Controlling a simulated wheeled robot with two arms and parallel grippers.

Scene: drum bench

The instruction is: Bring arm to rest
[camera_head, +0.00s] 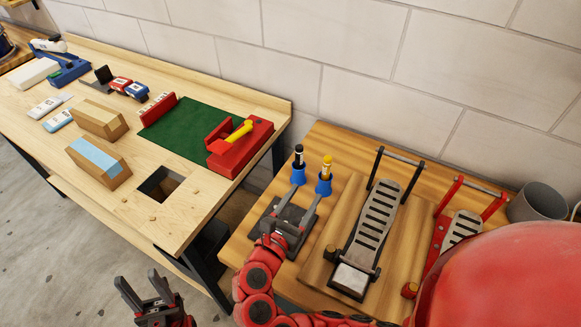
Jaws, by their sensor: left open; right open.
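My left gripper (136,277) is open and empty at the bottom left, over the floor in front of the light wooden bench (190,210). My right gripper (307,194) is open above the left part of the brown wooden bench (345,150). Its fingers point at two blue cups, and nothing shows between them. The left blue cup (298,176) holds a black marker (298,155). The right blue cup (323,187) holds a yellow marker (326,165). I cannot tell whether the fingertips touch the cups. My red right arm hides part of the bench's front edge.
A grey-plated pedal (376,220) and a red-framed pedal (461,228) stand right of the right gripper, with a grey cup (538,203) beyond.

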